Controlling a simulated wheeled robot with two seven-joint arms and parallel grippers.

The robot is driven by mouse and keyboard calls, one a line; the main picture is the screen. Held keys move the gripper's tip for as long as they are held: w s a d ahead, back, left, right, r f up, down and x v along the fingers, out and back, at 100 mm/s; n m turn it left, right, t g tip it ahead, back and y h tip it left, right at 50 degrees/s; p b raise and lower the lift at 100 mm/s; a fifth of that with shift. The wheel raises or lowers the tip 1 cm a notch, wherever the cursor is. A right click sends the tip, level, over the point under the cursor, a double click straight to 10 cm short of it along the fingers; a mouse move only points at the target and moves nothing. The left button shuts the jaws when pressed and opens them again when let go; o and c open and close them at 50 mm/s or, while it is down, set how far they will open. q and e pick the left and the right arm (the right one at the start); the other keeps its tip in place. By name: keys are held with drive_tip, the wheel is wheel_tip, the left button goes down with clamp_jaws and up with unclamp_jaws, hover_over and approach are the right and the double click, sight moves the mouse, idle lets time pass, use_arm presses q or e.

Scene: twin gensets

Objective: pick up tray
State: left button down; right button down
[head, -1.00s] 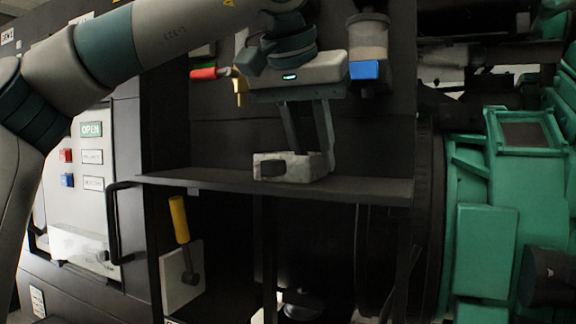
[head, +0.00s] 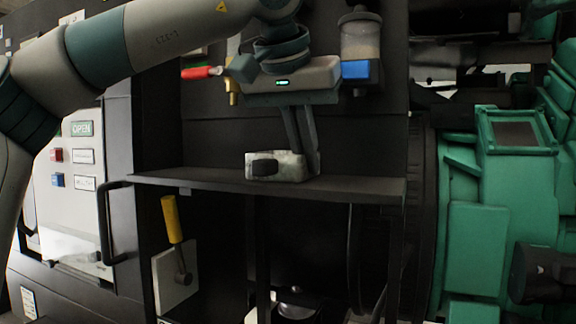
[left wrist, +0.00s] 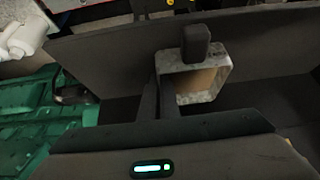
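The tray (head: 290,166) is a small, light grey, mottled open box with a dark block-like handle (head: 264,167) on its front side. It sits on the dark shelf (head: 345,187) in the head view. My left gripper (head: 304,172) comes down from above, its two fingers close together at the tray's right end wall. In the left wrist view the tray (left wrist: 222,80) shows its hollow inside, and the fingers (left wrist: 160,85) pinch one wall. The exact contact is partly hidden. My right gripper is not in view.
A panel with red and blue buttons and an OPEN label (head: 80,128) stands at left. A yellow-handled lever (head: 172,220) is below the shelf. A blue-based canister (head: 361,40) hangs behind the gripper. Green machinery (head: 490,220) is at right. The shelf beside the tray is clear.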

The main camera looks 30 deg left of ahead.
use_arm(q)
drive_tip(key=shift+r, duration=0.15)
